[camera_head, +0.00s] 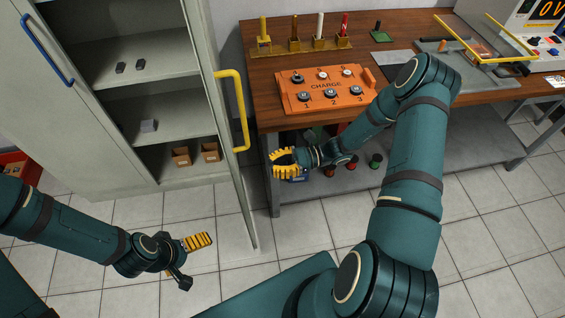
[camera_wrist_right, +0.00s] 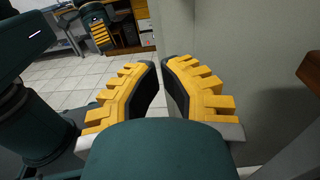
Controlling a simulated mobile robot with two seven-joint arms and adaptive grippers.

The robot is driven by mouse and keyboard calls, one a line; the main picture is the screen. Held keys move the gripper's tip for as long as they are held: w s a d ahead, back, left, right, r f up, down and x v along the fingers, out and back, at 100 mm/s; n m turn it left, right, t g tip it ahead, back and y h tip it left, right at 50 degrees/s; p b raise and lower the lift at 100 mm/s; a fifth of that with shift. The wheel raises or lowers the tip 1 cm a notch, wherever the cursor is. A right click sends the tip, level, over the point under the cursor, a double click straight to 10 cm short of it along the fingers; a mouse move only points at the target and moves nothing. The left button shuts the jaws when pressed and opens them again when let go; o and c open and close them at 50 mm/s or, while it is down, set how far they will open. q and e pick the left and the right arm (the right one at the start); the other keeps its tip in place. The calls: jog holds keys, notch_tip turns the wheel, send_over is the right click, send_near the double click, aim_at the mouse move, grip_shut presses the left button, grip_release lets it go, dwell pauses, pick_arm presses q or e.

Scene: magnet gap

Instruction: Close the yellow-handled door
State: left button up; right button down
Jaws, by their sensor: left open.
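The grey cabinet door (camera_head: 228,160) with the yellow handle (camera_head: 243,112) stands open, seen nearly edge-on, swung out from the cabinet toward me. The handle is on its right side. My right gripper (camera_head: 274,164) is right of the door and lower in the picture than the handle, apart from it. Its fingertips (camera_wrist_right: 160,62) are close together with a narrow gap and nothing visible between them. My left gripper (camera_head: 197,243) is open and empty, left of the door's lower part, in front of the open cabinet.
The cabinet shelves (camera_head: 155,117) hold small grey and brown boxes. A blue-handled door (camera_head: 35,85) is at the left. A wooden workbench (camera_head: 260,112) with an orange charging panel (camera_head: 297,105) stands close on the right. Tiled floor (camera_head: 305,232) is clear below the door.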

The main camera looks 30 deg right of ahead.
jog(key=w+a+b, duration=0.1)
jog(key=a, duration=0.7)
jog(key=shift+w+a, duration=0.3)
jog(key=shift+w, duration=0.05)
jog(key=shift+a, duration=0.15)
